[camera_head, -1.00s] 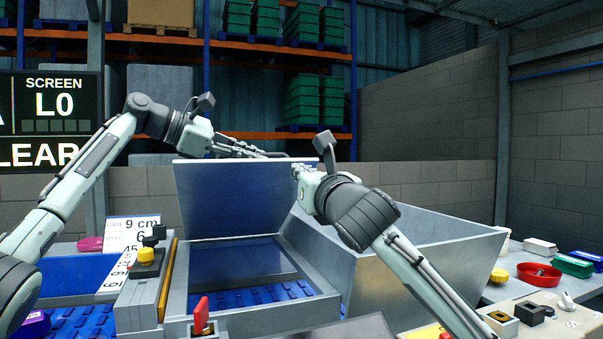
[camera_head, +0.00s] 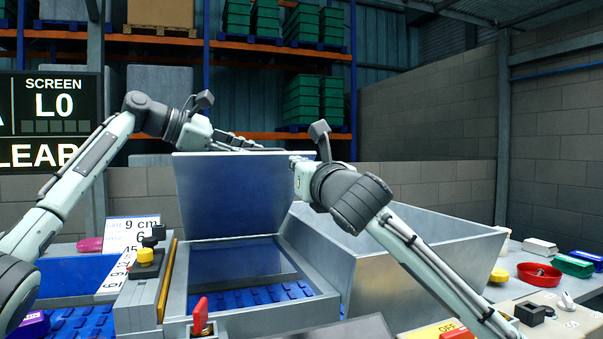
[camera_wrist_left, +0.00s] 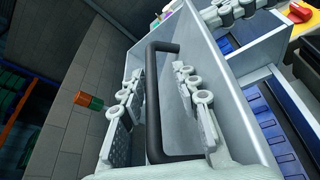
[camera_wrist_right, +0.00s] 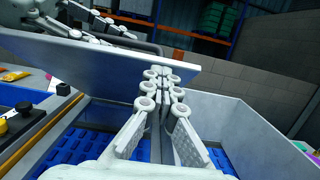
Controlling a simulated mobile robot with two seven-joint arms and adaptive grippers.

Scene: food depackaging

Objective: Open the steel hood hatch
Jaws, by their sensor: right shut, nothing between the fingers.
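The steel hood hatch (camera_head: 230,198) is a flat grey panel standing steeply raised over the opening of the machine. My left gripper (camera_head: 255,149) is at its top edge. In the left wrist view its fingers are apart, on either side of the dark handle (camera_wrist_left: 156,100); gaps show beside the bar. My right gripper (camera_head: 298,163) is by the hatch's upper right corner. In the right wrist view its fingers (camera_wrist_right: 163,76) are together and empty, at the right edge of the hatch (camera_wrist_right: 110,65). Whether they touch it, I cannot tell.
The opening below shows a blue belt (camera_head: 255,296). A large open steel hopper (camera_head: 425,265) stands at the right, under my right arm. A red knob (camera_head: 201,312) and a yellow button (camera_head: 146,255) stand in front and left. A red bowl (camera_head: 539,274) sits far right.

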